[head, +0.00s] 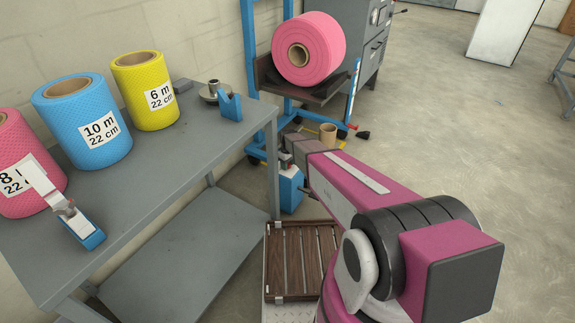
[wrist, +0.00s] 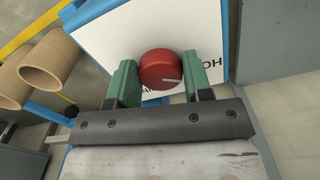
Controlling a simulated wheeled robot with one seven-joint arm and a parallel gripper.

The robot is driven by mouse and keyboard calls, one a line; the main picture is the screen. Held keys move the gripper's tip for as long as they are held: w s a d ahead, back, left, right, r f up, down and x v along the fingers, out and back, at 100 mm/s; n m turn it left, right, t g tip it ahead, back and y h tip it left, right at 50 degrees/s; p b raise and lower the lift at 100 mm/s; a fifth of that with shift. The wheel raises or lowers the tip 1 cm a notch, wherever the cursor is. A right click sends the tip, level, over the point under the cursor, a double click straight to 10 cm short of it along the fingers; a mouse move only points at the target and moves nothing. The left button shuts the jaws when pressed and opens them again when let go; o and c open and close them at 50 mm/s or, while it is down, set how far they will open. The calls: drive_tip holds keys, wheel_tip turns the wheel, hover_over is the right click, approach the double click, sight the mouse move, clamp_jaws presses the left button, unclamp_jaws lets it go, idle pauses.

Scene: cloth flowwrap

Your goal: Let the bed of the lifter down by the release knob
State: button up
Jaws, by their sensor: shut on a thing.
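The lifter's blue frame (head: 248,50) stands by the wall in the head view. Its dark bed (head: 330,94) is raised well above the floor and bears a pink roll (head: 322,30) with a cardboard core. The red round release knob (wrist: 160,70) shows in the wrist view, with a white line on its face, in front of a white plate (wrist: 112,42) with mostly hidden lettering. My gripper (wrist: 159,64) has its green fingers on both sides of the knob and is shut on it. The knob is not visible in the head view.
A grey table (head: 150,165) on the left bears yellow, blue and pink rolls. Cardboard tubes (wrist: 52,58) lie at left in the wrist view. A brown slatted pallet (head: 290,255) is on the floor near my arm. Open floor (head: 450,110) extends to the right.

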idle(0.5)
drive_tip(key=o, duration=0.9)
wheel_tip(320, 180, up, 11)
drive_tip(key=shift+f, duration=0.1)
drive_tip(key=s+d+r+m, duration=0.3)
drive_tip(key=s+d+r, duration=0.1)
drive_tip(key=s, duration=0.5)
drive_tip(key=s+d+r+m, duration=0.3)
drive_tip(key=s+d+r, duration=0.2)
drive_tip(key=s, duration=0.5)
drive_tip(key=s+d+r+m, duration=0.3)
drive_tip(key=s+d, duration=0.3)
drive_tip(key=s, duration=0.3)
drive_tip(key=shift+s+d+r, duration=0.1)
drive_tip(key=shift+s+r, duration=0.15)
drive_tip(key=shift+r, duration=0.4)
